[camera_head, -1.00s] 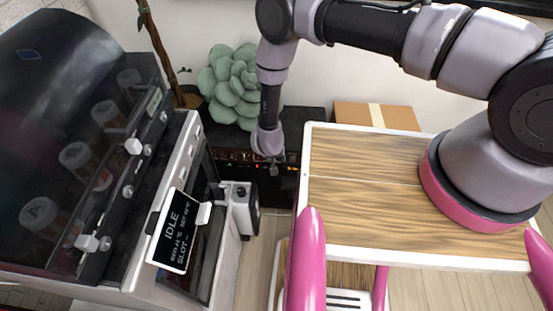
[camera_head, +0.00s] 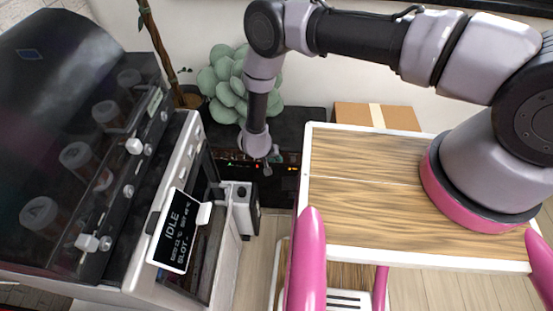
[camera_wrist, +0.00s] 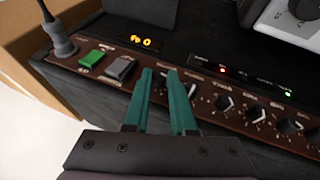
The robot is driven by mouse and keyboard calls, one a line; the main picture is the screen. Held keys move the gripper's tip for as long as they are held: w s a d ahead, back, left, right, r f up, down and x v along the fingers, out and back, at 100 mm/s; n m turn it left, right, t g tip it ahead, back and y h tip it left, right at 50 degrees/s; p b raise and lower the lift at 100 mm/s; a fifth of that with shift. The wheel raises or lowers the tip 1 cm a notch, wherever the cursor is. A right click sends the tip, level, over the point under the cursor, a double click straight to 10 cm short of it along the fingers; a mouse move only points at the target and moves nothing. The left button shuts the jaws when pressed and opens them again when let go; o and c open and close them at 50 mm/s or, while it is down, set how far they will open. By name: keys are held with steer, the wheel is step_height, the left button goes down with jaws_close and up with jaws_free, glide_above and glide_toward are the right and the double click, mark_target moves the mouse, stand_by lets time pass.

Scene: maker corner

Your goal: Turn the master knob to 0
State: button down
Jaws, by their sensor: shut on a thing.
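The amplifier, a dark box with a brown control panel, stands against the wall in the head view (camera_head: 300,120), and its panel fills much of the wrist view (camera_wrist: 112,48). A row of black knobs with white pointers runs along the panel, one of them right of my fingers (camera_wrist: 222,102). My gripper (camera_wrist: 160,75) has its teal fingers down at the left end of this row, shut on a knob largely hidden between them. The labels are too blurred to tell which one is the master. In the head view my gripper (camera_head: 267,168) is small at the panel.
A green switch (camera_wrist: 91,58) and a grey switch (camera_wrist: 121,69) sit left of my fingers, with a plugged cable (camera_wrist: 60,38) beyond. A 3D printer-like machine (camera_head: 190,240) stands left. A plant (camera_head: 228,85), a cardboard box (camera_head: 375,116) and a wooden-topped cart (camera_head: 350,190) are nearby.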

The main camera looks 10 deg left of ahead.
steer(key=shift+a+f+n+h, duration=0.1)
steer(key=shift+a+n+h, duration=0.1)
steer(key=shift+h, duration=0.75)
steer(key=shift+a+f+n+h, duration=0.1)
steer(key=shift+a+n+h, duration=0.1)
steer(key=shift+h, duration=0.75)
steer(key=c, duration=0.7)
jaws_free()
steer(key=shift+c, duration=0.2)
steer(key=shift+r, duration=0.1)
